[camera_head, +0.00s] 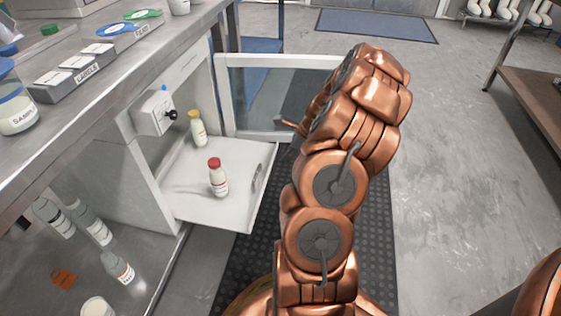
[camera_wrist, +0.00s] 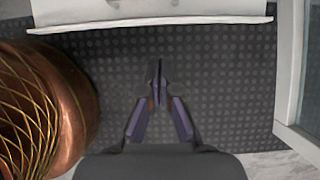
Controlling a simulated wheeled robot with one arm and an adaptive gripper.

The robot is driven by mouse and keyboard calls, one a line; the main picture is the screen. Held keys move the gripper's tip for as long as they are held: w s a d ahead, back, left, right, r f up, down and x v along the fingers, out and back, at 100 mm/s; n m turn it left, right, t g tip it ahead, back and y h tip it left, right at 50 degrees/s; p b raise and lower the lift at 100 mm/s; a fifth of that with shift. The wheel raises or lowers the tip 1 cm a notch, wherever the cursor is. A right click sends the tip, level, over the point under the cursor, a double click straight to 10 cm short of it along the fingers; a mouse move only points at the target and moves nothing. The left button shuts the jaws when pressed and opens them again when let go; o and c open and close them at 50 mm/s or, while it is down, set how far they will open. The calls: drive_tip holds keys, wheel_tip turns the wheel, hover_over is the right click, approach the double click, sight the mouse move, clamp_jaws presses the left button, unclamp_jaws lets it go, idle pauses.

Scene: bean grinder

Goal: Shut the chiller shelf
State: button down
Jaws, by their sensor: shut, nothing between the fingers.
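The chiller shelf (camera_head: 240,160) is a white tray pulled out of the chiller cabinet, with a slot-like handle near its front edge. A red-capped bottle (camera_head: 218,182) and a yellow-capped bottle (camera_head: 197,132) stand upright on it. In the wrist view the shelf's pale front edge (camera_wrist: 150,25) runs across the top. My gripper (camera_wrist: 157,72) is shut and empty, in front of that edge and apparently apart from it. In the head view my arm hides most of the gripper.
The chiller's glass door (camera_head: 275,95) stands open beyond the shelf; its frame shows at the right of the wrist view (camera_wrist: 288,70). A steel counter (camera_head: 110,100) is at left. A dark studded mat (camera_head: 245,255) covers the floor below. Open floor (camera_head: 450,180) lies to the right.

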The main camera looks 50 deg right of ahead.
sight(267, 174)
drive_tip(key=shift+w+a+f+b, duration=0.65)
drive_tip(key=shift+w+f+b, duration=0.3)
drive_tip(key=shift+w+f, duration=0.15)
drive_tip(key=shift+w+a+f+b, duration=0.7)
drive_tip(key=shift+w+f+b, duration=0.2)
drive_tip(key=shift+w+f, duration=0.25)
drive_tip(key=shift+w+a+f+b, duration=0.65)
drive_tip(key=shift+w+f+b, duration=0.3)
drive_tip(key=shift+w+f, duration=0.15)
drive_tip(key=shift+p, duration=0.3)
